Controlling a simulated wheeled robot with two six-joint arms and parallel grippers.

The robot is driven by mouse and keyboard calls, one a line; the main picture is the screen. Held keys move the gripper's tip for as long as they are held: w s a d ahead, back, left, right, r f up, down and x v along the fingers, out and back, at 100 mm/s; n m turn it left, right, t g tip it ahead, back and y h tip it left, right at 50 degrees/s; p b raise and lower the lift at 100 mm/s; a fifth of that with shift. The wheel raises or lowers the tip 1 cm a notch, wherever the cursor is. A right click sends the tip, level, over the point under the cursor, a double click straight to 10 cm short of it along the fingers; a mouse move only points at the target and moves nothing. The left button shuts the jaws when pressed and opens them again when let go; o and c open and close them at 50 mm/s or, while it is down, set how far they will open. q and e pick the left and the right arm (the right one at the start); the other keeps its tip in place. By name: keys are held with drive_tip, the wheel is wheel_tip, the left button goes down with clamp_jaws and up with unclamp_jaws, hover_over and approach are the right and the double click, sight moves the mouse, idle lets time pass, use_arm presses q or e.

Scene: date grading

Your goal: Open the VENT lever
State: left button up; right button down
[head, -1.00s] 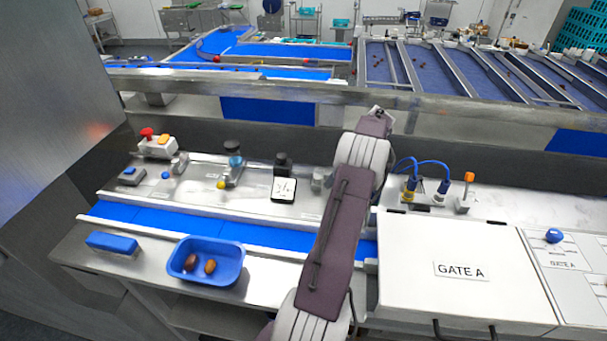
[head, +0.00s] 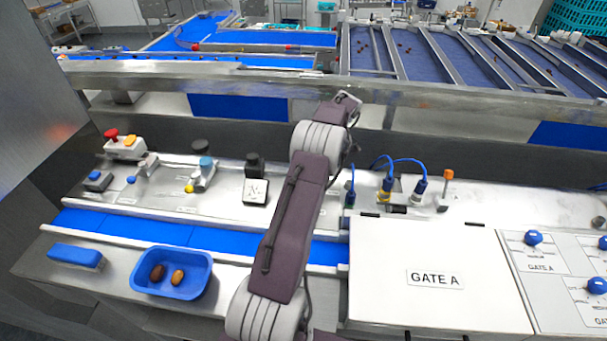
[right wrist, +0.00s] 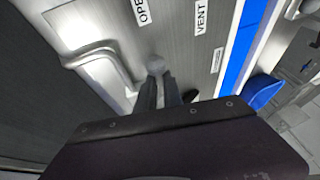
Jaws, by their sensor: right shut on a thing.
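In the right wrist view, my right gripper (right wrist: 158,92) has its two dark fingers shut on a small grey round knob, the VENT lever (right wrist: 155,64). The knob shows just past the fingertips; the rest of the lever is hidden. A white "VENT" label (right wrist: 201,17) and an "OPEN" label (right wrist: 142,10) are on the metal panel near it. In the head view my arm stands across the middle, and its gripper and the lever cannot be made out. My left gripper is not in view.
A bent metal handle (right wrist: 88,54) is close to the fingers in the right wrist view. In the head view, a blue belt (head: 130,226), a blue tray (head: 203,286) with two dates and the GATE A cover (head: 400,245) surround my arm. Plugs with blue cables (head: 405,161) stand behind the cover.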

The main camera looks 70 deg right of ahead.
drive_tip(key=shift+a+f, duration=0.15)
drive_tip(key=shift+f, duration=0.05)
drive_tip(key=c, duration=1.6)
unclamp_jaws()
drive_tip(key=shift+o, duration=0.6)
drive_tip(key=shift+s+r, duration=0.1)
drive_tip(key=shift+d, duration=0.2)
drive_tip(key=shift+r, duration=0.25)
drive_tip(key=p+v, duration=0.3)
drive_tip(key=v, duration=0.5)
drive_tip(key=shift+s+r+p, duration=0.2)
drive_tip(key=shift+p, duration=0.1)
drive_tip(key=shift+d, duration=0.15)
